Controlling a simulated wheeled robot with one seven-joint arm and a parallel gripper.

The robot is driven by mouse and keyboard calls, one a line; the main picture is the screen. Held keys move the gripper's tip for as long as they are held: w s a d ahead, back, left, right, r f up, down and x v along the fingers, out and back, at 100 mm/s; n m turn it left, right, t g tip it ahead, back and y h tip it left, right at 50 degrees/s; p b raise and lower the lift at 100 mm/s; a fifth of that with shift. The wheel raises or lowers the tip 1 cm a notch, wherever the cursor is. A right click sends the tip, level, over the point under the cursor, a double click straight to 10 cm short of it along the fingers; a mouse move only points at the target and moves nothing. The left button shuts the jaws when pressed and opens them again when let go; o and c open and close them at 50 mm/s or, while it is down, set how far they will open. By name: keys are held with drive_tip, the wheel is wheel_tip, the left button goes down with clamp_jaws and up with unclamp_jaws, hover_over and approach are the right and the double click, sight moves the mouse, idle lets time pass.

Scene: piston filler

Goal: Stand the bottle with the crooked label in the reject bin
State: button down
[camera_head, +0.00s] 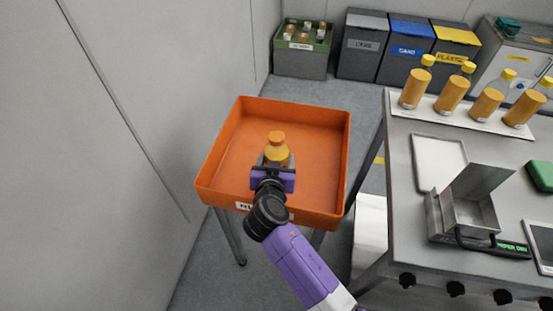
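The orange reject bin (228,150) is a shallow open tray on a stand, left of centre, with a partly covered label on its front wall. The bottle's lower part and any label are hidden behind my gripper. I cannot tell whether its base touches the bin floor.
Several similar bottles (453,94) stand on a white strip on the steel table (405,160) at right. A green crate (302,60) and waste bins (408,49) stand behind. A wall closes the left.

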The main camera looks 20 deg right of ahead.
drive_tip(key=shift+c, duration=1.4)
unclamp_jaws()
drive_tip(key=shift+r, duration=0.1)
drive_tip(key=shift+s+a, duration=0.1)
drive_tip(key=shift+s, duration=0.05)
drive_tip(key=v, duration=1.1)
drive_tip(key=shift+s+a+r, duration=0.15)
drive_tip(key=shift+s+r, duration=0.1)
